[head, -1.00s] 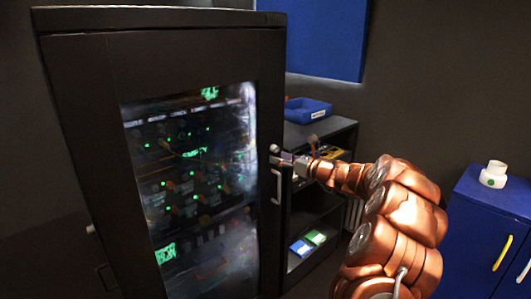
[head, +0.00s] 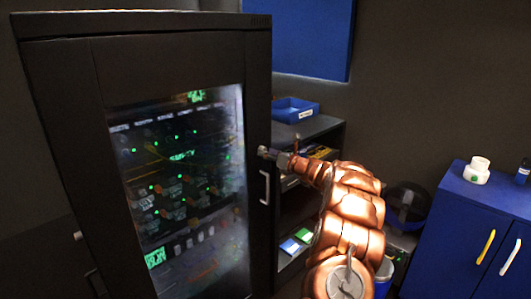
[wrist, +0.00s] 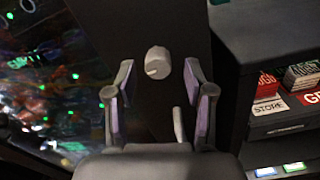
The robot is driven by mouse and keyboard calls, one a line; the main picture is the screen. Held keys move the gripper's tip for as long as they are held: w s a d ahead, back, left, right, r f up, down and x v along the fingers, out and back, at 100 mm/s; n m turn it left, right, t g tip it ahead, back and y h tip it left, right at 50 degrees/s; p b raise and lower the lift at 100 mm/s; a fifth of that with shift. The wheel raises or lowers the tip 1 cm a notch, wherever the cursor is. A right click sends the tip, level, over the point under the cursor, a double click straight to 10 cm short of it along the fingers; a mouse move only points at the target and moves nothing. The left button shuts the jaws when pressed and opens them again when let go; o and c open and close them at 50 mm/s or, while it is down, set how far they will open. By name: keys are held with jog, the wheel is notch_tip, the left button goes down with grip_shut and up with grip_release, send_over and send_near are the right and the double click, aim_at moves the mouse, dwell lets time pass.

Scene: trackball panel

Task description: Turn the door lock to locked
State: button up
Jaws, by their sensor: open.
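The door lock is a round pale knob (wrist: 157,61) on the dark door edge of a tall black cabinet (head: 185,60). In the wrist view it sits between the fingertips of my gripper (wrist: 158,68). The fingers are spread, one on each side, with visible gaps to the knob. A small mark shows low on the knob's face, but I cannot tell its lock position. In the head view my gripper (head: 266,153) is at the door's right edge and covers the knob. The pale door handle (head: 265,188) is just below; it also shows in the wrist view (wrist: 178,124).
The door has a glass panel (head: 180,180) with green lights behind. A dark shelf (head: 322,128) with a blue tray (head: 296,110) stands to the right of the cabinet. A blue cabinet (head: 450,230) with a white jar (head: 477,171) is farther right.

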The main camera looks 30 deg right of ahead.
jog(key=shift+w+a, duration=0.15)
jog(key=shift+w, duration=0.15)
jog(key=shift+c, duration=0.2)
